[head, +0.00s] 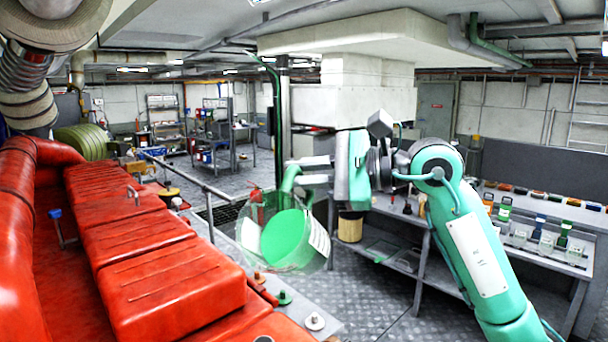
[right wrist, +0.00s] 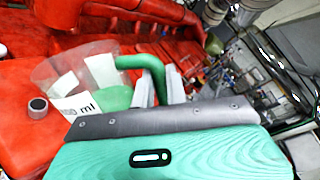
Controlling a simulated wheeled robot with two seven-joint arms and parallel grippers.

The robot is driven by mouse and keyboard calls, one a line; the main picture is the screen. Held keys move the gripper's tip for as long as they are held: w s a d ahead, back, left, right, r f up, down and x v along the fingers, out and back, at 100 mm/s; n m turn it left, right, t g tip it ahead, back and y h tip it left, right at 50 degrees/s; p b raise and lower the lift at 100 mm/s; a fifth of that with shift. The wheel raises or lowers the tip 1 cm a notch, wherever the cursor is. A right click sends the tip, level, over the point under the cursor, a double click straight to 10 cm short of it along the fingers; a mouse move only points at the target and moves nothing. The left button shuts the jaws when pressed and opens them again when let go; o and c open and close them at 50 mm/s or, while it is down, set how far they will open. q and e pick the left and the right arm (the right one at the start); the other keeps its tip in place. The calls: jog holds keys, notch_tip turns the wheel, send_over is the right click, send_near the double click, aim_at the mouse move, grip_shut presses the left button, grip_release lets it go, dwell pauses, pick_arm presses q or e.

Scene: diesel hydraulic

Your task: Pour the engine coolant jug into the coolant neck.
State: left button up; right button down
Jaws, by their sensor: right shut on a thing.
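My right gripper (head: 308,170) is shut on the green handle of a clear jug (head: 246,238) and holds it in the air beside the red engine. Green liquid shows inside the jug, and a white label is on its side. In the right wrist view, the jug (right wrist: 52,74) is in front of the gripper (right wrist: 160,85), with its handle between the fingers. A short grey open ring (right wrist: 38,108), like a neck, shows by the jug there; I cannot tell whether it is the coolant neck. A green cap (head: 284,298) sits near the engine's edge. My left gripper is not in view.
The red engine (head: 170,285) fills the left and has small fittings along its edge. A grey railing (head: 190,170) runs behind. A workbench (head: 545,255) with several bottles stands at the right. Bare plated floor (head: 370,300) lies between engine and bench.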

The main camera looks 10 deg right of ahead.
jog(key=shift+s+a+r+n+b, duration=0.15)
jog(key=shift+s+a+n+b, duration=0.2)
jog(key=shift+s+n+b, duration=0.45)
jog(key=shift+s+a+r+n+b, duration=0.1)
jog(key=shift+s+a+n+b, duration=0.25)
jog(key=shift+b, duration=0.35)
jog(key=s+a+r+n+t+h+b, duration=0.1)
jog(key=s+a+n+t+b, duration=0.1)
jog(key=s+a+n+b, duration=0.3)
jog(key=shift+s+r+n+b, duration=0.15)
jog(key=shift+s+n+b, duration=0.8)
jog(key=shift+s, duration=1)
dwell(1.0)
jog(key=shift+s, duration=0.1)
dwell(2.8)
